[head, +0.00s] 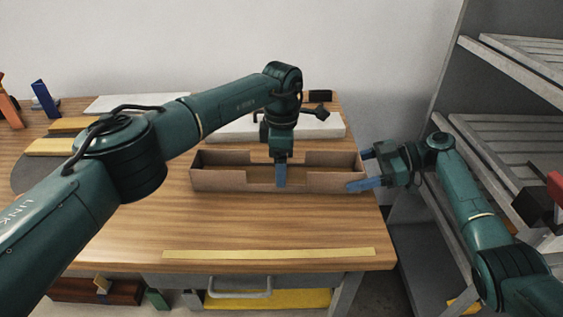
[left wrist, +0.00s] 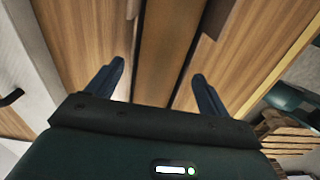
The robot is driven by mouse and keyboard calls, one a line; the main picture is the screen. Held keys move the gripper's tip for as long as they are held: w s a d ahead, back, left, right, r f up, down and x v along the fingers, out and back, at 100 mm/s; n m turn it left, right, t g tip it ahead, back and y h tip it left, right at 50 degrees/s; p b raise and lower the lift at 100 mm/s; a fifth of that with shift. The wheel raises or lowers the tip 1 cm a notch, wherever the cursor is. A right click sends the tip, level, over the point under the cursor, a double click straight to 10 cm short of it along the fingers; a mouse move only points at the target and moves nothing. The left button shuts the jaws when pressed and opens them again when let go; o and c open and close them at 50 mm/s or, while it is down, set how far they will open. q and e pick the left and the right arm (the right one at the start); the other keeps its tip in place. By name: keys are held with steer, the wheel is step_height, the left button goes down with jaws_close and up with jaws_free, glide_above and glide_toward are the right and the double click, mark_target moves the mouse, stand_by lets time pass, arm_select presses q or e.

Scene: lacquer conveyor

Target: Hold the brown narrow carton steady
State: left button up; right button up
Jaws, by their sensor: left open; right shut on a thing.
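The brown narrow carton (head: 235,180) is an open-topped tray with cut-down stretches in its long sides. It lies lengthwise left to right on the wooden table. My left gripper (head: 281,174) points down at the carton's middle, with one blue finger showing in front of the near wall. In the left wrist view, the carton (left wrist: 163,55) runs between the open fingers of my left gripper (left wrist: 160,85). My right gripper (head: 365,169) is shut on the carton's right end, one finger at the near side and one at the far side.
A yellow strip (head: 270,254) lies along the table's front edge. White slabs (head: 325,122) lie behind the carton, with a small black object (head: 320,96) beyond. Yellow pieces (head: 62,146) lie at the left. A slatted grey rack (head: 500,130) stands right of the table.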

arm_select(q)
step_height(320, 180, up, 12)
steer(key=shift+f, duration=0.2)
arm_select(e)
steer(key=o, duration=1)
steer(key=shift+c, duration=0.2)
steer(key=shift+d, duration=0.1)
